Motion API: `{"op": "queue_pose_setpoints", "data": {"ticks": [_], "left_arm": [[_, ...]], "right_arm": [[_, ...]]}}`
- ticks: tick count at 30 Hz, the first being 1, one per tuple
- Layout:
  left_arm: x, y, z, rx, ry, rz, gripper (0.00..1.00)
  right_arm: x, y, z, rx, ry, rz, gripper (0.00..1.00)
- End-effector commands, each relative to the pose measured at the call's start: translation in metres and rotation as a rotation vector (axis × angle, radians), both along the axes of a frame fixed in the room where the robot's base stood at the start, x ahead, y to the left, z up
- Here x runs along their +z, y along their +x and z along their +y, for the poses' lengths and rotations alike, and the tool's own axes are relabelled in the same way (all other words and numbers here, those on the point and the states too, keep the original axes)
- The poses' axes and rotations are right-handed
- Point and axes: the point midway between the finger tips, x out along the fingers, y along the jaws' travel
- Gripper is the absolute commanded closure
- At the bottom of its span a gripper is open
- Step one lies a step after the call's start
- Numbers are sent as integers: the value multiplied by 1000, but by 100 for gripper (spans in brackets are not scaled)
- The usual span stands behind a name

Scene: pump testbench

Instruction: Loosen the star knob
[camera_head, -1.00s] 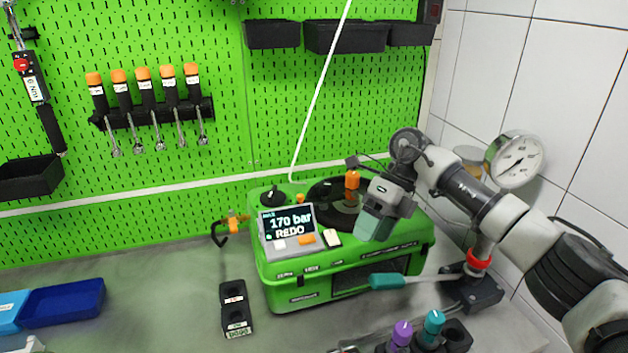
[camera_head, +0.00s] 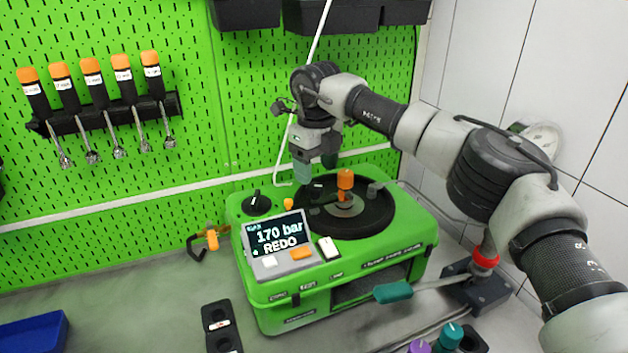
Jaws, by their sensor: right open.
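The green pump testbench (camera_head: 290,319) stands on the bench with a round black plate (camera_head: 376,218) on top. An orange-topped post (camera_head: 345,180) rises from the plate's middle. A black knob (camera_head: 256,204) sits at the case's back left corner. I cannot tell for certain which part is the star knob. A small dark part lies at the plate's back edge, partly hidden by my right gripper (camera_head: 316,170). That gripper is open, points down, and hangs over the back left of the plate, left of the orange post. I see nothing between its fingers. My left gripper is out of view.
The tilted display (camera_head: 276,237) reads "170 bar REDO". A teal-handled lever (camera_head: 393,292) sticks out in front of the case. The green pegboard (camera_head: 130,200) with orange-handled tools is close behind. A black holder (camera_head: 220,327) stands front left.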

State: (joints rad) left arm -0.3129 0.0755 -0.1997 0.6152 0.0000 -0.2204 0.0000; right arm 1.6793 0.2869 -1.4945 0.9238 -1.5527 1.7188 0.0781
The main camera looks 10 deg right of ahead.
Motion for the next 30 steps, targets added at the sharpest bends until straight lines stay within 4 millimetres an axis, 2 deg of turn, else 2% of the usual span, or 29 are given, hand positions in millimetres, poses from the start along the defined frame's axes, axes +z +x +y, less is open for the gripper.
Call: {"op": "queue_pose_setpoints", "data": {"ticks": [3, 9, 19, 29, 30], "left_arm": [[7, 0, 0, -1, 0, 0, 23], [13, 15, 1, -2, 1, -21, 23], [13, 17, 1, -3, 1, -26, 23], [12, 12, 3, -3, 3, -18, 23], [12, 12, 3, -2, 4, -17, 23]], "right_arm": [[-20, -1, 0, 2, -1, 3, 36], [-40, 0, 1, 1, 0, 1, 36], [-45, 0, 1, 1, 1, 1, 36], [-44, 0, 1, 1, 1, 1, 85], [-44, 0, 1, 2, 1, 1, 85]]}}
